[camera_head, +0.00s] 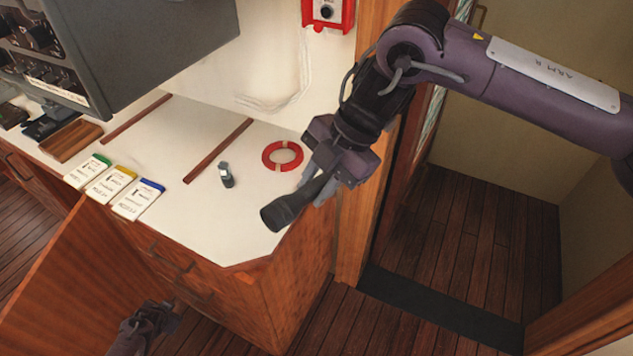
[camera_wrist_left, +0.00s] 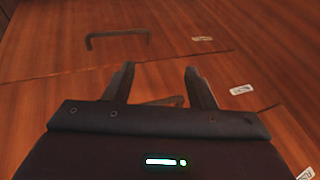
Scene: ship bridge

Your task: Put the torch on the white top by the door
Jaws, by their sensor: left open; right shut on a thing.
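A dark torch (camera_head: 286,212) is held in my right gripper (camera_head: 322,187), which is shut on it. The torch's wide head points down and left, over the right front corner of the white top (camera_head: 235,225). I cannot tell whether the torch touches the top. The white top is a counter beside the doorway (camera_head: 440,290). My left gripper (camera_head: 150,325) is low at the front, below the counter. In the left wrist view the left gripper (camera_wrist_left: 160,85) is open and empty, facing wooden drawer fronts with a handle (camera_wrist_left: 117,34).
On the white top are a red and white ring (camera_head: 282,156), a small dark object (camera_head: 226,176), and three cards with green, yellow and blue edges (camera_head: 138,198). Dark strips (camera_head: 218,150) cross the top. A grey console (camera_head: 120,45) overhangs the left. A wooden panel (camera_head: 85,280) stands at front left.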

